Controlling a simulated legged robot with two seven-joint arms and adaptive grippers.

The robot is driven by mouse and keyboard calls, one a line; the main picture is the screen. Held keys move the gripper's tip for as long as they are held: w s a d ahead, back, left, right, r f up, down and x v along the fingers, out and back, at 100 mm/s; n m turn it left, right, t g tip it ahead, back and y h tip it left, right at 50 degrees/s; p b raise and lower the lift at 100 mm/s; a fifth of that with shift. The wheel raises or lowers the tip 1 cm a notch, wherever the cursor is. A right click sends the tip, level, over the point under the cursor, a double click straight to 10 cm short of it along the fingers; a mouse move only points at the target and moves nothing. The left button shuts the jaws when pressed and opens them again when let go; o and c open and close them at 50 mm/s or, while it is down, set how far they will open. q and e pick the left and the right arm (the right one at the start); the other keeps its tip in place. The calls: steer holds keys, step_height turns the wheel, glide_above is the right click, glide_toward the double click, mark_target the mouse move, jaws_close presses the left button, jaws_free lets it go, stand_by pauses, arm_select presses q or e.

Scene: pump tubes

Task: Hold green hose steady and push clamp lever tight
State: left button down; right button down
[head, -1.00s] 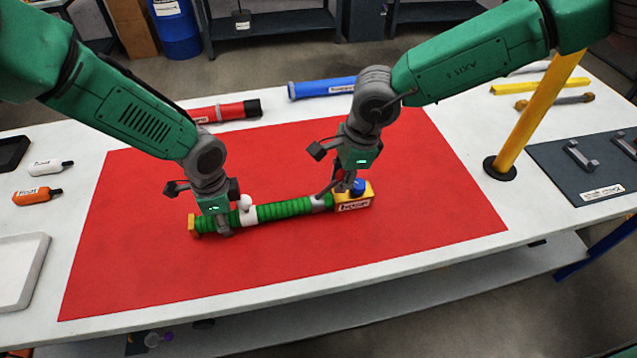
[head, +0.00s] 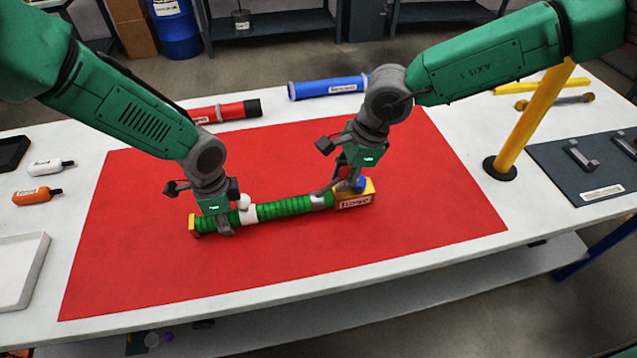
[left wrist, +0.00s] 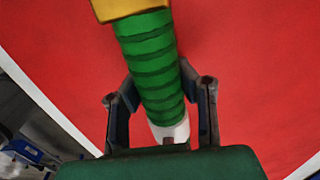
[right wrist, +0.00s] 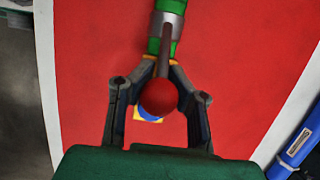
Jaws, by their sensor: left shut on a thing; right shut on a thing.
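The green ribbed hose (head: 285,209) lies on the red mat, with a yellow fitting (head: 192,226) at its left end and a yellow block (head: 356,199) with a blue knob at its right end. My left gripper (head: 218,228) is shut around the hose near the left end; the hose runs between its fingers in the left wrist view (left wrist: 160,85). A grey clamp (head: 318,199) sits on the hose beside the block. In the right wrist view, its lever (right wrist: 164,50) ends in a red ball (right wrist: 158,97). My right gripper (right wrist: 162,68) is shut on the lever.
A white collar (head: 247,213) sits mid-hose. A red tube (head: 225,111) and a blue tube (head: 327,87) lie behind. A yellow post (head: 535,120) stands on the right. A white tray (head: 22,270) is at left. The red mat (head: 300,270) in front is clear.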

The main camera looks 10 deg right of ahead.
arm_select(q)
steer(key=shift+s+a, duration=0.1)
steer(key=shift+a, duration=0.05)
arm_select(e)
steer(key=c, duration=1)
jaws_free()
steer(key=shift+d+r, duration=0.1)
steer(key=shift+d, duration=0.05)
steer(key=shift+o, duration=0.2)
steer(key=shift+r, duration=0.1)
arm_select(q)
steer(key=shift+d, duration=0.2)
arm_select(e)
steer(key=shift+v, duration=3.35)
